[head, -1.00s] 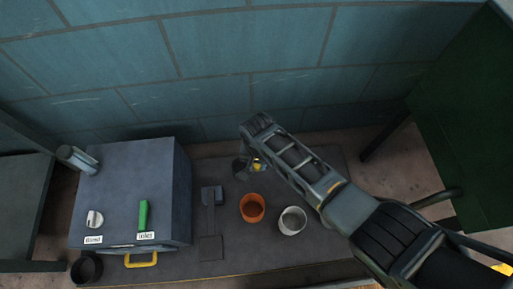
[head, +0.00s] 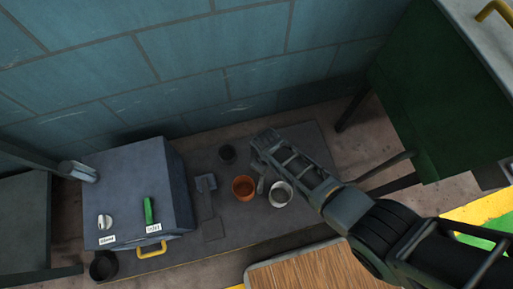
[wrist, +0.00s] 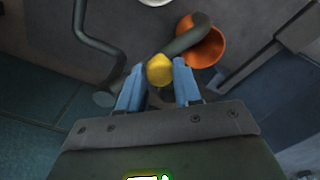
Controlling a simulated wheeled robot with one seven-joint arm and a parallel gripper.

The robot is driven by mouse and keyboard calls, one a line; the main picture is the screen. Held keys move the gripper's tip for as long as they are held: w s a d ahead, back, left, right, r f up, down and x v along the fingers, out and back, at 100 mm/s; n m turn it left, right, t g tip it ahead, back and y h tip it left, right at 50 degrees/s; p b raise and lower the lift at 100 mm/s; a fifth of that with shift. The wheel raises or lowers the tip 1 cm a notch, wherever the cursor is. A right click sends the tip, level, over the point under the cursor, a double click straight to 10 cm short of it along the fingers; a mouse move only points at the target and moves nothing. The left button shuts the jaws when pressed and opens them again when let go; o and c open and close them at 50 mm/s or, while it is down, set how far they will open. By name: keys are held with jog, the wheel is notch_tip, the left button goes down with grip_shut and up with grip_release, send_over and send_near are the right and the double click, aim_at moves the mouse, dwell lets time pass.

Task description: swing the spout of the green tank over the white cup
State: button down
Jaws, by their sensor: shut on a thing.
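The white cup (head: 280,194) stands on the dark mat, and its rim shows at the top of the wrist view (wrist: 155,2). The orange cup (head: 243,188) is just left of it. In the wrist view, my gripper (wrist: 160,82) is shut on a yellow knob (wrist: 159,70). A grey pipe (wrist: 186,40), likely the spout, runs beside the knob and across the orange cup's edge. In the head view, my gripper (head: 262,160) is above and between the two cups. I cannot clearly identify the green tank; a dark green body (head: 430,100) stands at right.
A grey box (head: 135,190) with a knob, green lever and yellow handle stands left. A bent dark pipe (wrist: 88,40) lies left in the wrist view. A wooden top (head: 320,270) is in front.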

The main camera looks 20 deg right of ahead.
jog(key=shift+s+d+n+p, duration=0.2)
jog(key=shift+d+n+p, duration=0.15)
jog(key=shift+d+n, duration=0.55)
jog(key=shift+s+d+n+p, duration=0.25)
jog(key=shift+d+n+p, duration=0.1)
jog(key=shift+d+n, duration=0.5)
jog(key=shift+s+d+n+p, duration=0.2)
jog(key=shift+d+n+p, duration=0.15)
jog(key=shift+d+n, duration=0.5)
jog(key=shift+a, duration=0.1)
jog(key=c, duration=0.8)
grip_release()
jog(key=shift+r+p, duration=1.95)
jog(key=shift+r, duration=1.95)
